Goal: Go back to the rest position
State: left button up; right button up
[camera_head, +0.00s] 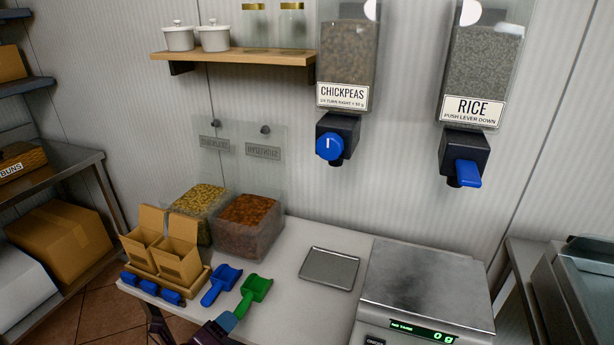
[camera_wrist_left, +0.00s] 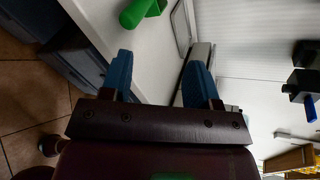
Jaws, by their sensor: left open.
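My left gripper (camera_head: 228,321) is at the front edge of the white counter, just below the green scoop (camera_head: 254,288) in the head view. In the left wrist view my left gripper (camera_wrist_left: 160,75) shows its two blue fingers wide apart with nothing between them. The green scoop's handle (camera_wrist_left: 132,17) lies beyond the fingers there, apart from them. A blue scoop (camera_head: 222,284) lies on the counter left of the green one. My right gripper is in neither view.
The counter (camera_head: 286,310) also holds two open cartons (camera_head: 160,250), two bins of dry goods (camera_head: 245,222), a metal tray (camera_head: 329,268) and a scale (camera_head: 424,290) reading 0 g. Chickpeas (camera_head: 345,60) and rice (camera_head: 480,70) dispensers hang on the wall. A shelf rack (camera_head: 60,175) stands left.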

pick_arm(q)
jog(key=s+a+f+n+y, duration=0.2)
jog(key=s+a+f+n, duration=0.2)
jog(key=s+n, duration=0.5)
jog(key=s+a+f+n+g+y, duration=0.1)
jog(key=s+a+f+n+y, duration=0.2)
jog(key=s+n, duration=0.6)
jog(key=a+n, duration=0.2)
jog(key=n, duration=0.6)
jog(key=shift+s+a+f+n+g, duration=0.15)
jog(key=shift+s+f+n+g, duration=0.15)
jog(key=shift+f, duration=0.1)
